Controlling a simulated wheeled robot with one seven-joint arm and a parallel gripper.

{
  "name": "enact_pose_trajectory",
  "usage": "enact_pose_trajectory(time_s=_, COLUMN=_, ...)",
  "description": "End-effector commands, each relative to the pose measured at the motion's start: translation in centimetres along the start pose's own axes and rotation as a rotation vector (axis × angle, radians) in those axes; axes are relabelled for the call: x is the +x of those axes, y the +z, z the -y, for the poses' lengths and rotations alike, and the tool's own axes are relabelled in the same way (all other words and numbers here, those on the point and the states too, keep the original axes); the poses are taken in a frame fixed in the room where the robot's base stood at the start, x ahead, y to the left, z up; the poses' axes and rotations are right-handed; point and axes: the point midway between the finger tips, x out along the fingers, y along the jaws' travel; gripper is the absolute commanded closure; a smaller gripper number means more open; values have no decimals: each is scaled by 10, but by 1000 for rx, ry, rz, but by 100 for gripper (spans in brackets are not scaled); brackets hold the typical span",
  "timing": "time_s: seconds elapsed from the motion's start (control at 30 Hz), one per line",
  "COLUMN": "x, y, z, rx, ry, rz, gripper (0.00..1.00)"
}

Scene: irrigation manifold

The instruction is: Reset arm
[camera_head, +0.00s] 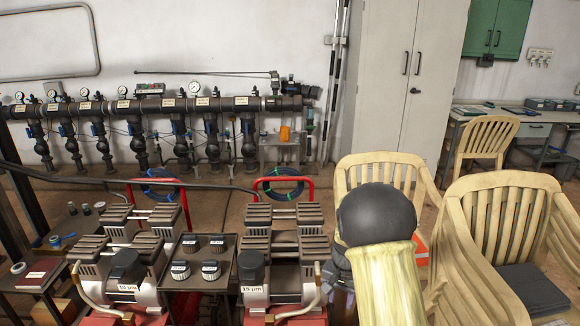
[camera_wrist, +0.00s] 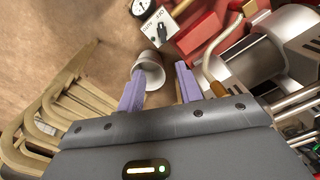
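My gripper (camera_wrist: 162,72) shows in the wrist view as two purple fingers standing well apart. It is open, and I see nothing clamped between the fingers. A white, hollow, cup-like piece (camera_wrist: 157,60) lies beyond the fingers and is partly covered by the left one. I cannot tell whether they touch. In the head view my arm is at the lower right, in front of the chairs and beside the right pump unit. My fingertips cannot be made out there.
Right of my arm stand cream plastic chairs (camera_head: 497,205). Left are pump units, one labelled 15 µm (camera_head: 251,266), and a small table with several dark-topped caps (camera_head: 217,244). A pipe manifold (camera_head: 228,104) runs along the back wall. In the wrist view, red-framed machinery (camera_wrist: 215,32) sits close at upper right.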

Motion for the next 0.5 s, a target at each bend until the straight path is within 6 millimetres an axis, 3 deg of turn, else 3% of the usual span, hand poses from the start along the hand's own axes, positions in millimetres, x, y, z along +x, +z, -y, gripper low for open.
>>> enact_pose_trajectory(time_s=0.2, x=-45, y=48, z=-26, rx=-124, ry=-36, rz=-50, gripper=65)
enact_pose_trajectory(time_s=0.5, x=-83, y=123, z=-64, rx=-329, ry=-56, rz=-135, gripper=65)
